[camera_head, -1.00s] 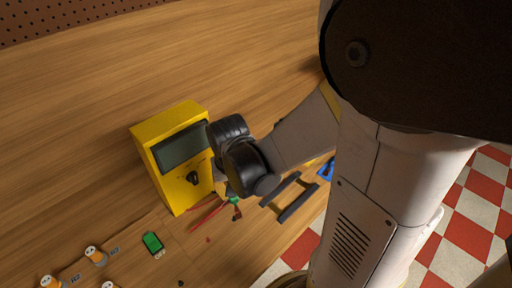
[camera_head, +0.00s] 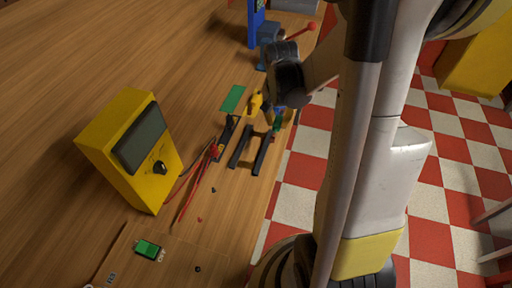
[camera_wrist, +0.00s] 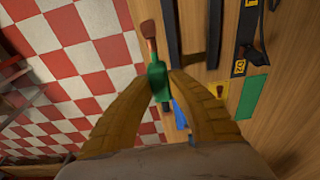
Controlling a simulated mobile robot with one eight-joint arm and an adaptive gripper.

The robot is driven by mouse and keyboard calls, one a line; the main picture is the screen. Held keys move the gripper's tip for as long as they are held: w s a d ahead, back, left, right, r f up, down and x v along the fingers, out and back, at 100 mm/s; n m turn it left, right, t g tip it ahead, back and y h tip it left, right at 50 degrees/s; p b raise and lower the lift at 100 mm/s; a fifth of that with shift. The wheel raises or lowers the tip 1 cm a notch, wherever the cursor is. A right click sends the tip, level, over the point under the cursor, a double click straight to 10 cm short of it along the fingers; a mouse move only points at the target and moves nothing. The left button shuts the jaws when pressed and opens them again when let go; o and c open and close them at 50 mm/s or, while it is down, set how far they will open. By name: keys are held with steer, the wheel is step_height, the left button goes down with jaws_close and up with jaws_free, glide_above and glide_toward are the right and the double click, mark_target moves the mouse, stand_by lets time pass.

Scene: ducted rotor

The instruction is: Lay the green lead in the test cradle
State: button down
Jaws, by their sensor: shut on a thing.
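My gripper (camera_wrist: 163,84) is shut on the green lead (camera_wrist: 157,78), gripping its green body; a reddish-brown end points away from the fingers in the wrist view. In the head view the green lead (camera_head: 277,125) shows below my gripper at the table's front edge, right of two dark parallel bars (camera_head: 262,155). In the wrist view the bars (camera_wrist: 213,35) lie right of the lead. A black holder (camera_wrist: 246,40) with yellow labels lies farther right. I cannot tell whether the bars or this holder form the test cradle.
A yellow meter (camera_head: 128,150) stands at the left, with red leads (camera_head: 190,190) beside it. A green plate (camera_head: 233,98) and a yellow object (camera_head: 255,103) lie behind the bars. A blue stand (camera_head: 256,25) is at the back. Checkered floor lies beyond the table edge.

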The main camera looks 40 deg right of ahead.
steer(key=b, duration=0.2)
glide_above(253, 149)
step_height(253, 149, down, 5)
steer(key=shift+a+f, duration=0.15)
steer(key=shift+f, duration=0.05)
steer(key=shift+f+b, duration=0.75)
steer(key=shift+f, duration=1.05)
steer(key=shift+f, duration=0.1)
steer(key=shift+f, duration=0.15)
steer(key=c, duration=1.6)
jaws_free()
steer(key=shift+c, duration=0.2)
steer(key=shift+r, duration=0.2)
